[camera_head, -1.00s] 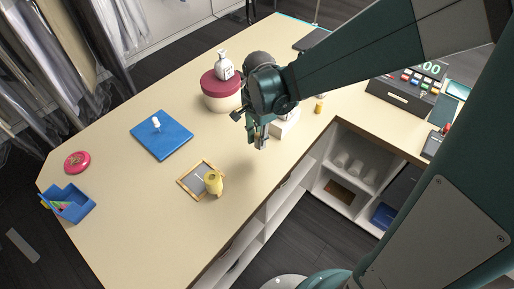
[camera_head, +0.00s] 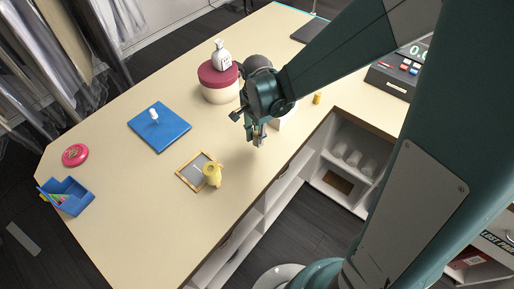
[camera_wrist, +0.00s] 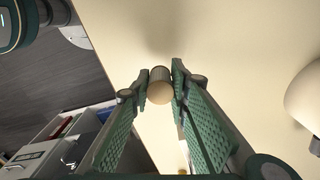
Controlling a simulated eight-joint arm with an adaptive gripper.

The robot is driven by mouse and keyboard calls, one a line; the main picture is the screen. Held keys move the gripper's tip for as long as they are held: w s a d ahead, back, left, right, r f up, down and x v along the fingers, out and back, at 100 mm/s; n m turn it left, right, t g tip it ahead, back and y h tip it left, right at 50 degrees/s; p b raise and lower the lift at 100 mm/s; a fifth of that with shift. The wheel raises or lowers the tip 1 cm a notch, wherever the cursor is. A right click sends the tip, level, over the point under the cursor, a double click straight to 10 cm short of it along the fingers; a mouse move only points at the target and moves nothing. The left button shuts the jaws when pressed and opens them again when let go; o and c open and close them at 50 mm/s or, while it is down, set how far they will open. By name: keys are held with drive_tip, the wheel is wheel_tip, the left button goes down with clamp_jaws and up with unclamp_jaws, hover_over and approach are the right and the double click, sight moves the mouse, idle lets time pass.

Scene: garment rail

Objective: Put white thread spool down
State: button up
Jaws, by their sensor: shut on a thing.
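My gripper (camera_head: 258,140) is above the cream counter (camera_head: 110,205), near its front edge. In the wrist view its green fingers (camera_wrist: 160,88) are shut on a small cylinder, taken as the white thread spool (camera_wrist: 160,92). Its round tan end faces the camera, and its shaded side shows behind. In the head view the fingers mostly hide it, and its gap from the counter is hard to judge. The counter under it looks bare.
A framed slate (camera_head: 194,171) with a yellow vase-like piece (camera_head: 212,175) is to the left. A blue square board (camera_head: 160,133) carries a small white item (camera_head: 154,114). A round maroon-lidded box (camera_head: 219,82) with a white bottle (camera_head: 221,55) stands behind. Free counter lies between slate and gripper.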

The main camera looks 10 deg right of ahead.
sight(257, 153)
drive_tip(key=shift+f, duration=1.2)
drive_tip(key=shift+f, duration=0.1)
drive_tip(key=shift+f, duration=2)
drive_tip(key=shift+f+b, duration=0.2)
drive_tip(key=shift+b, duration=0.15)
drive_tip(key=o, duration=0.8)
drive_tip(key=shift+c, duration=0.2)
drive_tip(key=shift+r+p, duration=0.25)
drive_tip(key=shift+p, duration=0.05)
drive_tip(key=shift+r, duration=6)
